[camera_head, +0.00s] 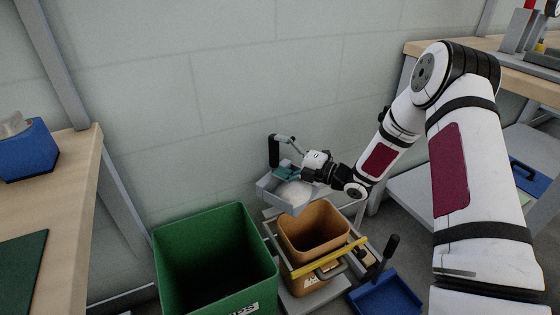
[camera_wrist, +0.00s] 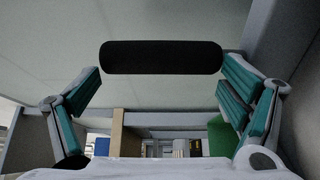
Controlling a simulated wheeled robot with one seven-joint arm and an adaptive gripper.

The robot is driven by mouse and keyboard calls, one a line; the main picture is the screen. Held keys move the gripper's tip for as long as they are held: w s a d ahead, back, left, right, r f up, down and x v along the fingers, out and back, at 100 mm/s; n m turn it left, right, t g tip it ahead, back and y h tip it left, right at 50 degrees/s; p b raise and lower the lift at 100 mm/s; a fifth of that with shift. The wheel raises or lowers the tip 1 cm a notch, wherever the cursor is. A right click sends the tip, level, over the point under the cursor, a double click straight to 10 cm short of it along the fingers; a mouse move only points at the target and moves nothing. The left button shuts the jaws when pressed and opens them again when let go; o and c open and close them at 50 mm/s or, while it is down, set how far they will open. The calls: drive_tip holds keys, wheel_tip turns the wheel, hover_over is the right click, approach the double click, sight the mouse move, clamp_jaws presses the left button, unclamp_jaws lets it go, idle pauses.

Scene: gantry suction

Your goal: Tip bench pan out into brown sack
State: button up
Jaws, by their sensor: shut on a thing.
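In the head view, a grey pan (camera_head: 269,194) with pale, whitish contents (camera_head: 293,193) hangs at my gripper (camera_head: 278,157). My gripper is shut on the pan's black handle (camera_head: 274,150); the handle also shows as a dark bar (camera_wrist: 160,57) between the teal finger pads in the wrist view. The pan looks roughly level, though its exact tilt is hard to tell. It is above and beside the back left rim of the brown sack (camera_head: 312,232), an open-topped container. The sack's inside looks empty where visible, with its floor partly hidden.
A yellow bar (camera_head: 330,258) crosses the sack's front. A green bin (camera_head: 215,255) stands left of it. A blue pan (camera_head: 385,296) with a black handle is at the lower right. A wooden bench (camera_head: 62,200) with a blue box (camera_head: 28,150) is at the left; the wall is behind.

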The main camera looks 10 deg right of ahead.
drive_tip(key=shift+f+b, duration=0.85)
drive_tip(key=shift+f, duration=1.6)
drive_tip(key=shift+s+d+r+t+y, duration=0.3)
drive_tip(key=shift+s+d+r+y, duration=0.2)
drive_tip(key=shift+s+d, duration=0.05)
drive_tip(key=s+d+r+n+t+y+b, duration=0.1)
drive_tip(key=s+d+r+t+y+b, duration=0.1)
drive_tip(key=s+d+y, duration=0.5)
drive_tip(key=shift+s+d+r+n+t, duration=0.35)
drive_tip(key=shift+d+r+t, duration=0.15)
drive_tip(key=shift+t, duration=0.5)
drive_tip(key=r+m+g+h+p, duration=0.2)
drive_tip(key=g+h+p, duration=0.2)
drive_tip(key=h+p, duration=0.3)
hover_over(276, 167)
drive_tip(key=v, duration=0.3)
drive_tip(key=shift+s+n, duration=0.15)
drive_tip(key=shift+n, duration=0.1)
drive_tip(key=shift+w+a+f+g+h+p, duration=0.2)
drive_tip(key=shift+w+a+g+h+p, duration=0.1)
drive_tip(key=shift+w+a+h+p, duration=0.4)
